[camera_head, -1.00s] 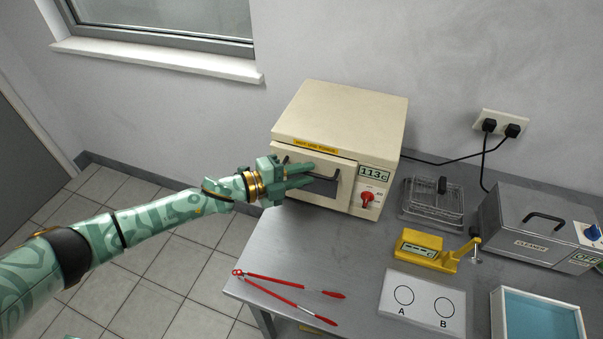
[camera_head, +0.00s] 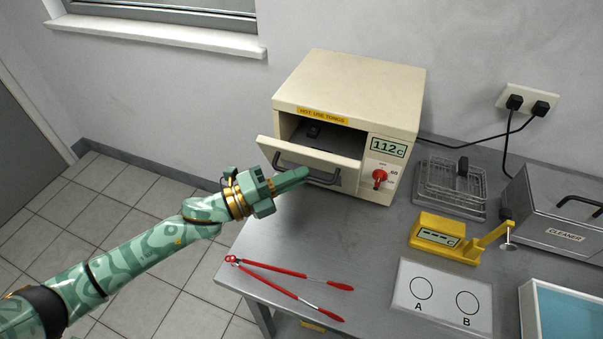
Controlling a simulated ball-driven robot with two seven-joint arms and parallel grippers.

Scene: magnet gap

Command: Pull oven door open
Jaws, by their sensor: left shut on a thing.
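The cream oven (camera_head: 350,88) stands at the back of the metal table, its display reading 112 C. Its door (camera_head: 282,151) is partly open, tilted outward at the top, and a dark cavity (camera_head: 330,136) shows above it with a small dark object (camera_head: 314,130) inside. The dark bar handle (camera_head: 322,182) is on the door's front. My left gripper (camera_head: 300,178) is at the handle and shut on it; its fingers hide part of the bar. My right gripper is not in view.
Red tongs (camera_head: 285,285) lie at the table's front left. A yellow gauge (camera_head: 440,238), a white A/B plate (camera_head: 442,297), a wire basket (camera_head: 452,188), a cleaner tank (camera_head: 560,222) and a blue-lined tray (camera_head: 570,310) fill the right side. Bare table lies before the oven.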

